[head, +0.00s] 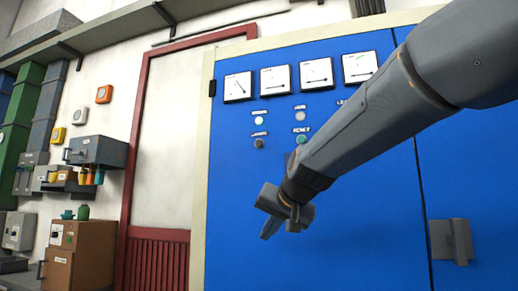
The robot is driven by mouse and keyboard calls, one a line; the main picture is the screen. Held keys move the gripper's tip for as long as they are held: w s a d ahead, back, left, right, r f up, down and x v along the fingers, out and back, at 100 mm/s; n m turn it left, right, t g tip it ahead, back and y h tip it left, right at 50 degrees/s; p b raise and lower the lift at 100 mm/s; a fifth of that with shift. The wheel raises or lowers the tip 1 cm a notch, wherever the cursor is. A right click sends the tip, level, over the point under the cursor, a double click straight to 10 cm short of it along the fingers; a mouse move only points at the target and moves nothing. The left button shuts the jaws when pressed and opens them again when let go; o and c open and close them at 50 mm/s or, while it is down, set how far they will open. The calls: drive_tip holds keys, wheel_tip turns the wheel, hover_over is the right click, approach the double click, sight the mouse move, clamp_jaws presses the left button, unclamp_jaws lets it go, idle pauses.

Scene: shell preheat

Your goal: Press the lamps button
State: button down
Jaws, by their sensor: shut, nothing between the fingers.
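A blue cabinet door (350,230) fills the right half of the head view, with labelled round controls under a row of meters. A small dark round button (259,143) sits at the lower left of the controls, and the label above it seems to read LAMPS. My gripper (280,222) is shut and empty. It shows below and slightly right of this button, apart from it in the picture. How far it is from the door is hard to tell. My forearm comes in from the upper right and hides part of the panel.
A green round control (301,140), labelled RESET, is right of the dark button. Two pale round lamps (259,120) (300,116) are above. Several white meters (275,80) line the top. A grey handle (450,241) sticks out at lower right. A brown cabinet (82,255) stands far left.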

drive_tip(key=s+a+r+t+y+p, duration=0.1)
drive_tip(key=a+r+t, duration=0.1)
drive_tip(key=r, duration=1.1)
drive_tip(key=s+a+r+t+y+p, duration=0.1)
drive_tip(key=a+r+t, duration=0.1)
drive_tip(key=r, duration=1.2)
drive_tip(key=shift+a+m+y, duration=0.3)
drive_tip(key=shift+a+y, duration=0.1)
drive_tip(key=shift+a, duration=0.35)
drive_tip(key=shift+f, duration=0.1)
drive_tip(key=b, duration=0.2)
approach(259, 143)
drive_tip(key=shift+w+a+f, duration=0.2)
drive_tip(key=shift+w+a, duration=0.45)
drive_tip(key=shift+a, duration=0.15)
drive_tip(key=shift+w+a+f, duration=0.15)
drive_tip(key=shift+w+a, duration=0.55)
drive_tip(key=shift+a, duration=0.1)
drive_tip(key=shift+w+a+f, duration=0.2)
drive_tip(key=shift+w+a, duration=0.45)
drive_tip(key=shift+a, duration=0.1)
drive_tip(key=shift+w, duration=0.15)
drive_tip(key=shift+w+d, duration=0.15)
drive_tip(key=shift+w, duration=0.15)
